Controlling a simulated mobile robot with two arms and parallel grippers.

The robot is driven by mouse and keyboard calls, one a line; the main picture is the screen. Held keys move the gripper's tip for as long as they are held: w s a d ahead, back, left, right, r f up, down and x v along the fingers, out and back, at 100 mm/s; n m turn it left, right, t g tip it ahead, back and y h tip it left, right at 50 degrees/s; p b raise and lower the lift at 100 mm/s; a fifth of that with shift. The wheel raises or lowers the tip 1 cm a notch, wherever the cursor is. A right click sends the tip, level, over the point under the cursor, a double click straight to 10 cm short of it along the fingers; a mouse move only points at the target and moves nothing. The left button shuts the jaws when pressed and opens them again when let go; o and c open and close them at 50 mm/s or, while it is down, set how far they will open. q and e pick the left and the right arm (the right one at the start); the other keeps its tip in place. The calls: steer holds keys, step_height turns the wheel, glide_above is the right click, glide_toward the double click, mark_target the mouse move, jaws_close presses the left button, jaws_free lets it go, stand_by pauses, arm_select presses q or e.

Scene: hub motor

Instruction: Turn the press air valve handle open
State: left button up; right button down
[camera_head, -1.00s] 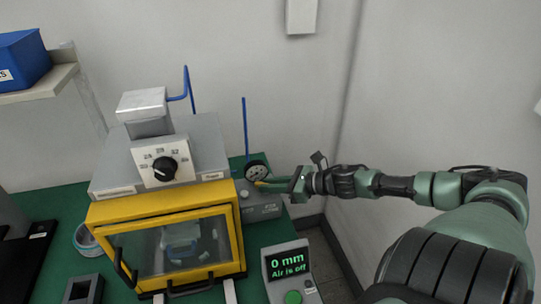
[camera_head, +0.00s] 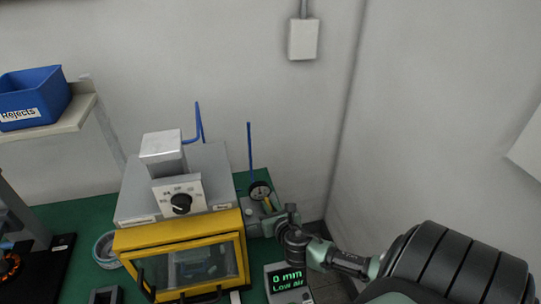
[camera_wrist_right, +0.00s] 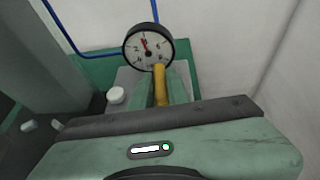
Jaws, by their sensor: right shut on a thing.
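The yellow valve handle (camera_head: 267,204) is on the grey air unit, just below the round pressure gauge (camera_head: 259,190). In the right wrist view the handle (camera_wrist_right: 160,86) stands between the two green fingers of my right gripper (camera_wrist_right: 163,92), which is shut on it. The gauge (camera_wrist_right: 148,46) is just beyond the fingertips, its red needle near the upper middle of the dial. In the head view my right gripper (camera_head: 274,210) reaches the unit from the right. The green readout (camera_head: 289,280) says "0 mm" and "Low air". My left gripper is out of view.
The press (camera_head: 180,238) with its yellow door frame stands left of the air unit. A blue rejects bin (camera_head: 33,97) sits on a shelf (camera_head: 62,122) at the far left. A round dish (camera_head: 104,248) lies left of the press. The wall is close behind.

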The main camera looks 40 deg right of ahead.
steer(key=shift+a+f+m+g+h, duration=0.15)
steer(key=shift+m+g+h, duration=0.2)
steer(key=shift+m, duration=0.25)
steer(key=shift+s+p, duration=0.1)
steer(key=shift+p, duration=0.2)
steer(key=c, duration=1.4)
jaws_free()
steer(key=b+v, duration=0.1)
steer(key=v, duration=0.6)
steer(key=shift+s+a, duration=0.2)
steer(key=shift+s, duration=0.05)
